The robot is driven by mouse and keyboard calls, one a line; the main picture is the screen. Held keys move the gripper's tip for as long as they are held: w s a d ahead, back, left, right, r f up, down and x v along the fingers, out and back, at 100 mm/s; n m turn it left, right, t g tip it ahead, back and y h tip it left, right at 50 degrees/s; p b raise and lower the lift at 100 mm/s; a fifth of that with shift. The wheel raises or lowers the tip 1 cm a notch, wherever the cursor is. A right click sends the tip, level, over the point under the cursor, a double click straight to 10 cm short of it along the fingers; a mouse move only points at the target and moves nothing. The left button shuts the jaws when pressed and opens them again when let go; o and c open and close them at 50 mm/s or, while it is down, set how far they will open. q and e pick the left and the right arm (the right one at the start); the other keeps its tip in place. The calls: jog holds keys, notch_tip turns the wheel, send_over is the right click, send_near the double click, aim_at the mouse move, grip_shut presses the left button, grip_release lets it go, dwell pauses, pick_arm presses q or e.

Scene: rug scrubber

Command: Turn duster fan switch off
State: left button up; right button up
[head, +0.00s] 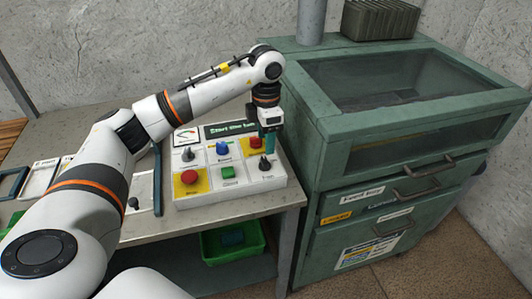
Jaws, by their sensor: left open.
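A white control panel (245,184) sits on the bench, with a dark sign reading roughly "Start the fan" at its back. It carries a red button (189,177), a green button (228,171), a blue knob (222,148), a red button on yellow (256,142) and dark switches at the left (188,154) and at the right (265,163). My left gripper (269,148) is open and points down just above the right dark switch. Its fingers partly hide that area, and I cannot tell whether they touch the switch. My right gripper is not in view.
A green cabinet (335,150) with a glass top and drawers stands right of the bench. A green bin (232,243) is under the bench. Framed trays (38,180) lie at the left of the bench. A ribbed box (380,20) sits on the cabinet.

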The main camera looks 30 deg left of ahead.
aim_at(266, 159)
pick_arm(q)
notch_tip(266, 159, up, 6)
jog(key=shift+f+b, duration=0.25)
jog(key=shift+b, duration=0.05)
dwell(0.4)
